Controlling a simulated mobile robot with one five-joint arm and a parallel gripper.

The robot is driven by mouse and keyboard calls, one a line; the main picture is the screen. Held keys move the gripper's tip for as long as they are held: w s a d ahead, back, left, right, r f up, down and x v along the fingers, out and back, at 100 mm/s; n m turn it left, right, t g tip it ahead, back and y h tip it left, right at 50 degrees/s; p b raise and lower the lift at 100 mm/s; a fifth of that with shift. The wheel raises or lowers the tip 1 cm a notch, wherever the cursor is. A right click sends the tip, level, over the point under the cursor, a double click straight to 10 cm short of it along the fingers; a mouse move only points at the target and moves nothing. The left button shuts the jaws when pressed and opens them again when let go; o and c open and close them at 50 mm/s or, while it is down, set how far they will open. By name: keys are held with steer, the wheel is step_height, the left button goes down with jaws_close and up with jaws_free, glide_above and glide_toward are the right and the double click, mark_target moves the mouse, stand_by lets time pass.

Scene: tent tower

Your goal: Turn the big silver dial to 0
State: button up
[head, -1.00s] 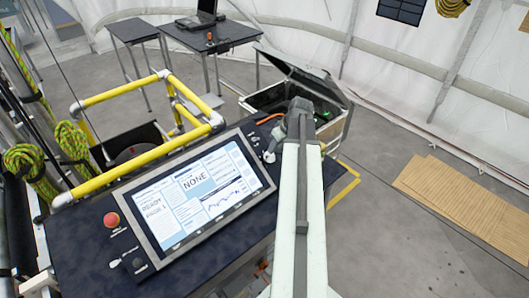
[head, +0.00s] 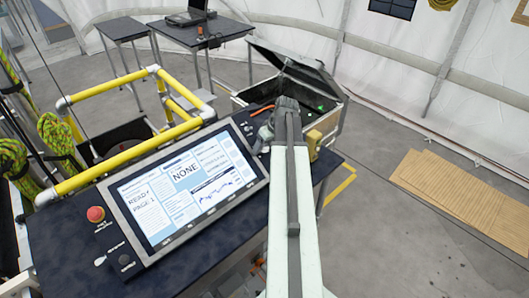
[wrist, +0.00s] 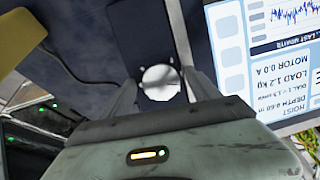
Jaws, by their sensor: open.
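The silver dial (wrist: 160,83) shows as a bright round disc on the dark panel in the wrist view. It lies between the two fingers of my gripper (wrist: 162,88), which are open with a finger on either side. I cannot tell whether the fingers touch it. In the head view my gripper (head: 287,103) is over the right end of the dark console, beside the screen. A silvery rounded part (head: 265,134) shows just left of it; my arm hides much of that area. The dial's markings cannot be read.
The tilted screen (head: 185,190) reads "NONE" and "READY PAGE 1". A red button (head: 96,214) is at its left. Yellow rails (head: 110,170) stand behind the console. An open case (head: 300,80) lies beyond my gripper. A yellowish block (head: 313,143) is right of my arm.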

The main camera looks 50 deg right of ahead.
steer(key=c, duration=1.4)
steer(key=shift+o, duration=0.2)
steer(key=n, duration=0.3)
steer(key=n+h, duration=0.1)
steer(key=n, duration=0.2)
steer(key=shift+a+h, duration=0.15)
steer(key=shift+h, duration=0.15)
steer(key=n+h, duration=0.1)
steer(key=n, duration=0.5)
steer(key=shift+b, duration=0.4)
steer(key=shift+n+t, duration=0.3)
